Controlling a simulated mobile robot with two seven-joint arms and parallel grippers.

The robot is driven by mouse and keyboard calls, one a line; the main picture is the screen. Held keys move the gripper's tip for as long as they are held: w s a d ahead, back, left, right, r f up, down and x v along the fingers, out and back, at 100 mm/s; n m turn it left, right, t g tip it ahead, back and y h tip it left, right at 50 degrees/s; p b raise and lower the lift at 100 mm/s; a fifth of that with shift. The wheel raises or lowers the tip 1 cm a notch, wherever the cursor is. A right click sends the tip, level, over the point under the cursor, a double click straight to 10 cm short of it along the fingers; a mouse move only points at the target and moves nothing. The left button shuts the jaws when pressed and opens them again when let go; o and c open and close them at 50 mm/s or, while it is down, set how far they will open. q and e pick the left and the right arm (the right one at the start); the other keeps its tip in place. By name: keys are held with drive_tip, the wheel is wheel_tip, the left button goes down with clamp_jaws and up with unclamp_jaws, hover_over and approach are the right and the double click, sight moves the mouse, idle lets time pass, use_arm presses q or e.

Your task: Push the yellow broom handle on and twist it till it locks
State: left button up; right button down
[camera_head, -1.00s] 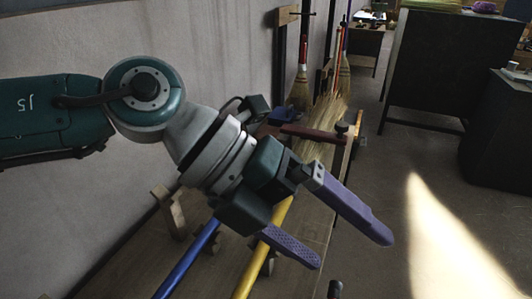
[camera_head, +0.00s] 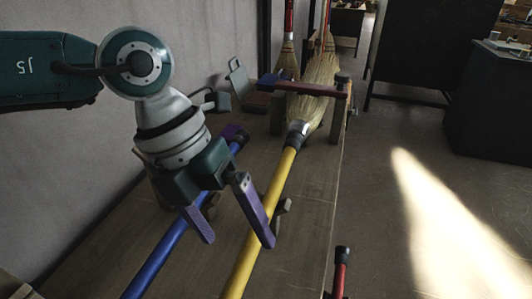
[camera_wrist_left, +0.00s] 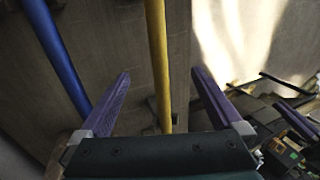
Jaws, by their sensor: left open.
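The yellow broom handle (camera_head: 270,205) lies lengthwise along the bench, its far end meeting a grey and black collar (camera_head: 299,130) at a straw broom head (camera_head: 318,90). Whether it is seated or locked there cannot be told. My left gripper (camera_head: 238,241) is open and empty, with purple fingers pointing down; its right finger overlaps the handle in the head view. In the left wrist view my left gripper (camera_wrist_left: 160,75) has the yellow handle (camera_wrist_left: 157,60) running between the fingers, with gaps on both sides.
A blue handle (camera_head: 160,262) lies left of the yellow one, close to my left gripper. A dark red clamp bar (camera_head: 302,88) crosses the broom head. A red handle (camera_head: 340,272) stands at the bench's right edge. The wall is on the left; open floor is right.

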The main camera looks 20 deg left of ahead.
sight(243, 249)
use_arm(q)
drive_tip(key=shift+b+x, duration=1.9)
drive_tip(key=shift+x, duration=1.1)
clamp_jaws()
